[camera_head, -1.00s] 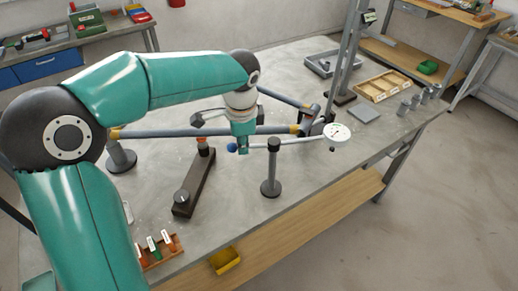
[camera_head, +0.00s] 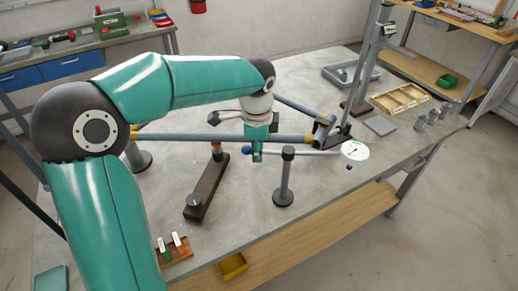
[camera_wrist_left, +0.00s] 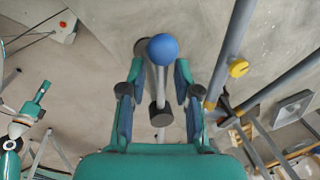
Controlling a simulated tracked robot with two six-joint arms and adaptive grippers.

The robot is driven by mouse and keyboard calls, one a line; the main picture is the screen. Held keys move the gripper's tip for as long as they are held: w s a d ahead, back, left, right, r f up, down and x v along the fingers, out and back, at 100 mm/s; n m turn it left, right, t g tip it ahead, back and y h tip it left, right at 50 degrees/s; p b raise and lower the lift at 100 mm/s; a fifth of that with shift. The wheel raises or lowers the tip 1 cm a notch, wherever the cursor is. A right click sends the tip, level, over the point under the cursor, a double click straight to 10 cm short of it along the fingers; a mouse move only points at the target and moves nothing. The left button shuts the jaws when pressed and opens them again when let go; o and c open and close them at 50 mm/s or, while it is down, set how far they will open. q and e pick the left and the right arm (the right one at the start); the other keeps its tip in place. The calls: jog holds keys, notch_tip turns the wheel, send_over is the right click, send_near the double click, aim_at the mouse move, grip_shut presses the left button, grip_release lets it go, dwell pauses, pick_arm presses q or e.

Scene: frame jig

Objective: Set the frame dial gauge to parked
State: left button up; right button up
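The dial gauge (camera_head: 354,153) has a round white face at the right end of a thin rod, near the table's front edge. A blue ball knob (camera_head: 247,151) is at the rod's left end. The rod crosses a dark post (camera_head: 286,178) on a round base. My left gripper (camera_head: 257,153) is at the knob end. In the left wrist view my left gripper (camera_wrist_left: 160,78) is open, with the rod between its fingers and the blue knob (camera_wrist_left: 163,48) at the tips; contact is unclear. My right gripper (camera_wrist_left: 42,90) seems to show at the left there, too small to read.
A grey frame bar (camera_head: 220,137) runs close behind the rod. A dark block (camera_head: 207,188) lies in front. A labelled tray (camera_head: 172,252) and a yellow bin (camera_head: 232,266) are at the front. A wooden tray (camera_head: 400,99) stands at the back right.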

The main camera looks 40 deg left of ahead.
pick_arm(q)
jog(key=shift+a, duration=0.1)
jog(key=shift+r, duration=0.1)
jog(key=shift+r, duration=0.3)
notch_tip(320, 180, up, 11)
jog(key=s+d, duration=0.1)
jog(key=shift+s, duration=0.3)
jog(key=shift+d+f, duration=0.1)
